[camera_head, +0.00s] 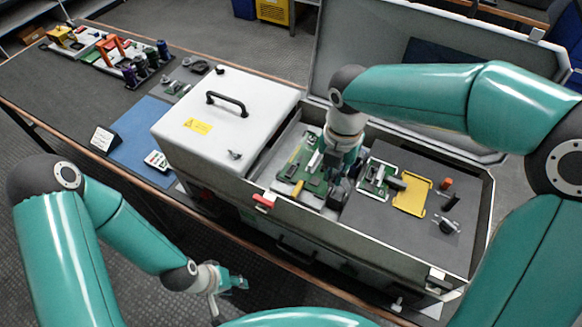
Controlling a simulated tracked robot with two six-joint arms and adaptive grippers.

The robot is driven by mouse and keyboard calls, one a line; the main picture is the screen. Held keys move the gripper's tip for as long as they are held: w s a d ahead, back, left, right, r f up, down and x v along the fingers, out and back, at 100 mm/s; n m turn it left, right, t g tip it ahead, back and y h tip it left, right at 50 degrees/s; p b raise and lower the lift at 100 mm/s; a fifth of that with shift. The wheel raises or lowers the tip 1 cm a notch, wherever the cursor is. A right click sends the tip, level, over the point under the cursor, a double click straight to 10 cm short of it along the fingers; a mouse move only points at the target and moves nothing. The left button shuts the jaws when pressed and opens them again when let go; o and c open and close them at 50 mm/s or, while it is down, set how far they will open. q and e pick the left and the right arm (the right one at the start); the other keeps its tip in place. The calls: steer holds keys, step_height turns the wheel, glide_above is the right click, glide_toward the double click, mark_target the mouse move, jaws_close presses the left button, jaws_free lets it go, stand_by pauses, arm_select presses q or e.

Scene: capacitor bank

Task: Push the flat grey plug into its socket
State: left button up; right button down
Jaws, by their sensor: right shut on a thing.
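My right gripper (338,180) points down into the open grey case, over the right edge of a green circuit board (313,186). It is shut on a small dark grey piece that looks like the flat grey plug; the fingers hide most of it. The socket cannot be made out; the gripper and arm cover that part of the board. I cannot tell whether the piece touches the board. My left gripper (230,290) is open and empty, low in front of the bench, away from the case.
A white lid (225,115) with a black handle covers the case's left part. To the right, a grey panel (385,225) holds a yellow tray (412,196) and small parts. The case walls rise around the board. Tools stand on the far left bench; a blue mat (140,140) lies nearer.

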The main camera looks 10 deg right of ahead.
glide_above(290, 171)
stand_by(1.7)
steer(key=shift+f, duration=0.2)
steer(key=shift+f+b, duration=0.45)
steer(key=shift+f, duration=0.25)
steer(key=shift+f+b, duration=0.4)
steer(key=shift+f, duration=0.25)
stand_by(0.8)
steer(key=c, duration=1.1)
jaws_free()
